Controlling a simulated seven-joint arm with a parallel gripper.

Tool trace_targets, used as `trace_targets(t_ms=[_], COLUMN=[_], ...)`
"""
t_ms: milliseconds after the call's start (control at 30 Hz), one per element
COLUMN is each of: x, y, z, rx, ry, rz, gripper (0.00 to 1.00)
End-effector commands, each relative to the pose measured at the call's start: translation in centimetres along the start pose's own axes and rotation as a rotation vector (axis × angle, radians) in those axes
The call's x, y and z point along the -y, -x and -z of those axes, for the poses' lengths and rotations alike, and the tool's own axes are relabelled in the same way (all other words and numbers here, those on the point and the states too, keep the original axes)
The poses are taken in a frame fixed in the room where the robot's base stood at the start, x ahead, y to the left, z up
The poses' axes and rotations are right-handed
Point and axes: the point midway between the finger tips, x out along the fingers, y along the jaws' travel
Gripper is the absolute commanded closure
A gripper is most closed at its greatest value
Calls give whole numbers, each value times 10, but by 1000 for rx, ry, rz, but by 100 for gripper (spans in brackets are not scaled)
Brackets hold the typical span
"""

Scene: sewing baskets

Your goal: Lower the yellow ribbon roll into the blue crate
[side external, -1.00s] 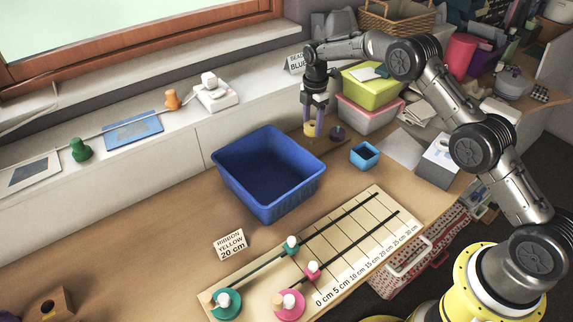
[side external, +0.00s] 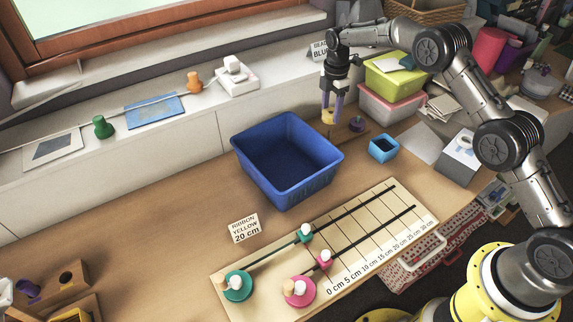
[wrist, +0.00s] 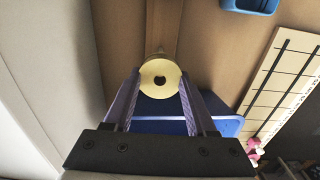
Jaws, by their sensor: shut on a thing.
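The yellow ribbon roll (side external: 328,117) is between the fingertips of my gripper (side external: 332,108), just beyond the far right side of the blue crate. In the wrist view the roll (wrist: 160,78) shows its round face and dark centre hole, with a purple finger on each side; my gripper (wrist: 160,85) is shut on it. I cannot tell whether it is clear of the surface below. The blue crate (side external: 262,170) stands open on the table, and its visible inside looks empty. Part of the crate (wrist: 160,126) shows between my fingers in the wrist view.
A small blue box (side external: 383,149) is right of the crate. The measuring board (side external: 345,225) with pegs lies in front. Lidded boxes (side external: 390,103) stand behind on the right.

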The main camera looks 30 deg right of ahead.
Motion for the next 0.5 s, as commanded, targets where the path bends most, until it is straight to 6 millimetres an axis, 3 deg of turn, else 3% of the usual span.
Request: trace_targets(t_ms=[500], x=[1], y=[63], z=[67], rx=[0], ry=[3], rz=[-2], gripper=[100])
